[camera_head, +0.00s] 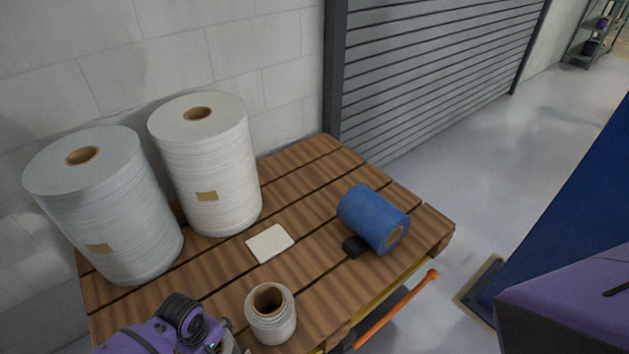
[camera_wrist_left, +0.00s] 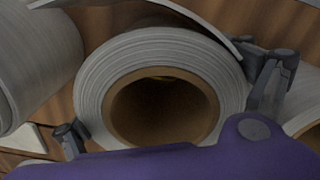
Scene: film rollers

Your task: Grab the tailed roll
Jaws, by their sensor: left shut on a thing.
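A small white roll (camera_head: 284,322) with a brown core stands upright at the pallet's front edge in the head view. My left gripper (camera_head: 232,338) comes in from the lower left against its side. In the left wrist view, the roll (camera_wrist_left: 97,88) shows its open core, with a finger of my left gripper (camera_wrist_left: 170,105) on either side; the gripper is shut on it. A loose pale strip (camera_wrist_left: 205,20), apparently its tail, curves past the roll's upper right toward the right finger. Part of the gripper is hidden in the head view. My right gripper is not in view.
Two tall white rolls (camera_head: 105,205) (camera_head: 210,160) stand at the left on the wooden pallet (camera_head: 305,180). A blue roll (camera_head: 368,213) lies on its side at the right, beside a small black object (camera_head: 355,247). A pale square card (camera_head: 270,243) lies mid-pallet. An orange bar (camera_head: 395,310) runs along the front.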

